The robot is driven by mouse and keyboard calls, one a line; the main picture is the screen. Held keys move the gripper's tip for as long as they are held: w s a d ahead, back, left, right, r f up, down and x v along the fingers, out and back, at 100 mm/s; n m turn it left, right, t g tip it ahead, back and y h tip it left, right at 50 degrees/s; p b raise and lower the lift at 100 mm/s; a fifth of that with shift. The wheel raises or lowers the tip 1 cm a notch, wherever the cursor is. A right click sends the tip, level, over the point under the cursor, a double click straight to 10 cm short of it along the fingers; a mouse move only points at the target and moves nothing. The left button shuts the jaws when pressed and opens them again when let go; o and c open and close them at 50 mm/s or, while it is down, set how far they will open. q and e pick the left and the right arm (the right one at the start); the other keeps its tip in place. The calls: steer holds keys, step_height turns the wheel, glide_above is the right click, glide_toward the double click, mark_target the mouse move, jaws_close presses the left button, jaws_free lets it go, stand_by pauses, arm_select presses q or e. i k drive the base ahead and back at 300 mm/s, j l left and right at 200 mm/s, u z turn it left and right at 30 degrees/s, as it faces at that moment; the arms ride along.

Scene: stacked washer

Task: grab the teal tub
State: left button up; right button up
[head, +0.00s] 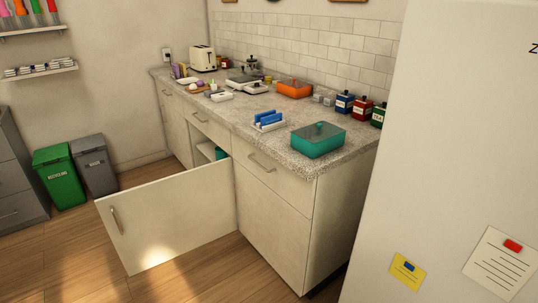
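A teal tub (318,143) with a see-through lid and a small knob sits on the near end of the speckled countertop (262,143), close to the front edge. Another teal thing (221,153) shows partly inside the open lower cabinet, mostly hidden by the door and frame; I cannot tell its shape. Neither of my grippers is in the head view.
A cabinet door (170,215) stands wide open over the floor. A blue rack (268,121), an orange tub (294,88) and several canisters (362,107) share the counter. A large white fridge (455,150) stands at right. Green (60,175) and grey bins (94,163) stand left.

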mark_target(220, 154)
steer(key=i+j+z, duration=0.2)
steer(key=z, duration=0.15)
steer(key=i+j+z, duration=0.15)
steer(key=j+z, duration=0.25)
steer(key=i+j+z, duration=0.15)
steer(key=z, duration=0.2)
steer(key=j, duration=0.1)
